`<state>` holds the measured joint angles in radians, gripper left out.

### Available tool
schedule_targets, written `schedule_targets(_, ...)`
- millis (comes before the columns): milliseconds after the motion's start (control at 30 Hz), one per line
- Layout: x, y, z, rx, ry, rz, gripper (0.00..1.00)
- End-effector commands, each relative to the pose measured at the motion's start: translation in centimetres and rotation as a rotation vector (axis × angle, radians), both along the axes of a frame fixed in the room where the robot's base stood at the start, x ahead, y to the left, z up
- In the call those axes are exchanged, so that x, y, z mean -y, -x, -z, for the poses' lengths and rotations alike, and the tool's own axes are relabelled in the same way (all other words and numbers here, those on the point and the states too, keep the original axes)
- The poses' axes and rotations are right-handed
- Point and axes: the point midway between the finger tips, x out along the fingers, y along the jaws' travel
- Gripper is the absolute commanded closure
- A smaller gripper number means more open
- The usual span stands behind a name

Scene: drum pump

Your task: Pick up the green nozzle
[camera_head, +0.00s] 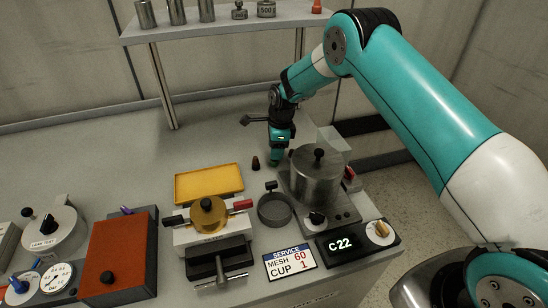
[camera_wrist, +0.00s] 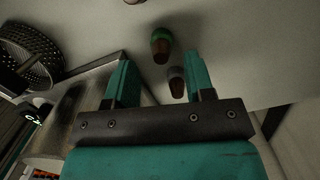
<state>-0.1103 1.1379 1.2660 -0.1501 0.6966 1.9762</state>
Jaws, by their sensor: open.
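The green nozzle (camera_wrist: 161,46) shows in the wrist view as a small piece with a green top and a brown tip. It lies between the lines of my fingers, near their tips. My gripper (camera_wrist: 157,58) is open, with nothing held between its two teal fingers. A second nozzle with a grey top (camera_wrist: 177,82) is close to the green one, nearer the palm. In the head view my gripper (camera_head: 275,160) is low over the bench, left of the metal pot. I cannot make out the green nozzle there. A dark nozzle (camera_head: 255,163) stands left of the gripper.
The metal pot (camera_head: 316,178) on its base is right of my gripper. A sieve ring (camera_head: 275,209) and a yellow tray (camera_head: 209,183) are in front. A shelf (camera_head: 220,27) with metal weights stands behind. A perforated basket (camera_wrist: 32,50) shows in the wrist view.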

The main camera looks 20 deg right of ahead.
Motion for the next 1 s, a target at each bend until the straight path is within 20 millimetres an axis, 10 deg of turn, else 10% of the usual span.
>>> schedule_targets(467,-0.5,-0.3,2.9,0.002,-0.001,0.0,0.51)
schedule_targets(700,-0.5,-0.3,2.9,0.001,-0.001,0.0,1.0)
schedule_targets(1000,-0.5,-0.3,2.8,0.001,-0.001,0.0,1.0)
